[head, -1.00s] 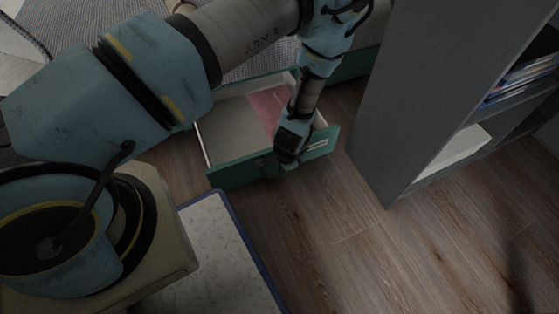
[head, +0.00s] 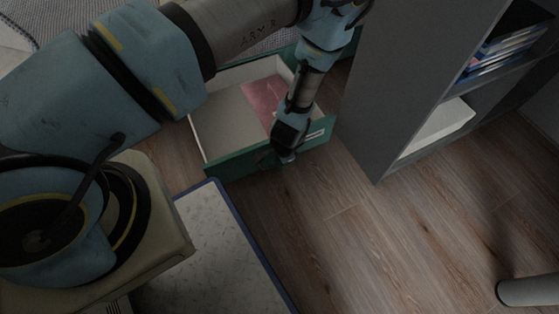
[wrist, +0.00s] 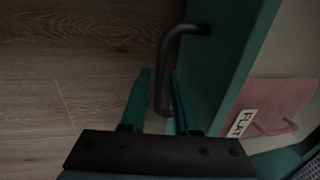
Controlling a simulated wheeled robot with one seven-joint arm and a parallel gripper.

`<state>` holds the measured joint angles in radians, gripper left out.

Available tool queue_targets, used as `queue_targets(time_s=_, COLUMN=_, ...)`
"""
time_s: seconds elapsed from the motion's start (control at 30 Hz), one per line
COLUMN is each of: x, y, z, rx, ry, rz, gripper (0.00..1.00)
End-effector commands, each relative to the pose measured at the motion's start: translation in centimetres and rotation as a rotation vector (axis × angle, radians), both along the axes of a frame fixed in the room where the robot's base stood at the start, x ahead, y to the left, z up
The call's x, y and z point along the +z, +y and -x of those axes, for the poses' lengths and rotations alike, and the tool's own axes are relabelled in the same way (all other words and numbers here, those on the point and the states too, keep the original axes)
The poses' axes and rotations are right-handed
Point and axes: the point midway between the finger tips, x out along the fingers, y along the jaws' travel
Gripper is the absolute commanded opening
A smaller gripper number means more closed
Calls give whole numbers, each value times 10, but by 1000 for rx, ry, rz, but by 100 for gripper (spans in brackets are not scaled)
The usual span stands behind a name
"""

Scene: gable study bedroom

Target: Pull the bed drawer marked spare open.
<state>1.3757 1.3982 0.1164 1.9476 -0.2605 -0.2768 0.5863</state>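A bed drawer with a green front (head: 235,163) stands pulled out from under the bed. Its pale label strip (head: 316,134) is too small to read. My gripper (head: 273,158) is low at the drawer front in the head view. In the wrist view, a dark bar handle (wrist: 166,60) on the green front (wrist: 245,45) runs between the two fingers of my gripper (wrist: 160,85), which are closed in around it. The handle is mostly hidden behind my gripper in the head view. A pink flat item (head: 262,95) lies in the drawer; its tag (wrist: 241,123) reads "FLAT".
A grey shelf unit (head: 385,100) with books (head: 505,55) stands close to the drawer's right. A pale mat with a blue edge (head: 215,240) lies on the floor in front of the drawer's left end. A pale cylinder (head: 530,292) shows at lower right.

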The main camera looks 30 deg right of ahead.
Motion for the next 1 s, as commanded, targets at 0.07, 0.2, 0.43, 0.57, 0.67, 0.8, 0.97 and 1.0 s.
queue_targets(time_s=0.07, x=0, y=0, z=0, rx=0, ry=0, rz=0, gripper=40)
queue_targets(time_s=0.2, x=0, y=0, z=0, rx=0, ry=0, rz=0, gripper=46)
queue_targets(time_s=0.43, x=4, y=0, z=0, rx=0, ry=-1, rz=0, gripper=46)
queue_targets(time_s=0.57, x=22, y=0, z=4, rx=-2, ry=-1, rz=1, gripper=46)
queue_targets(time_s=0.67, x=41, y=0, z=7, rx=-2, ry=-1, rz=1, gripper=46)
queue_targets(time_s=0.8, x=69, y=1, z=13, rx=-1, ry=-1, rz=2, gripper=46)
queue_targets(time_s=0.97, x=93, y=2, z=18, rx=-1, ry=-1, rz=1, gripper=46)
queue_targets(time_s=1.0, x=97, y=2, z=19, rx=-1, ry=-1, rz=1, gripper=46)
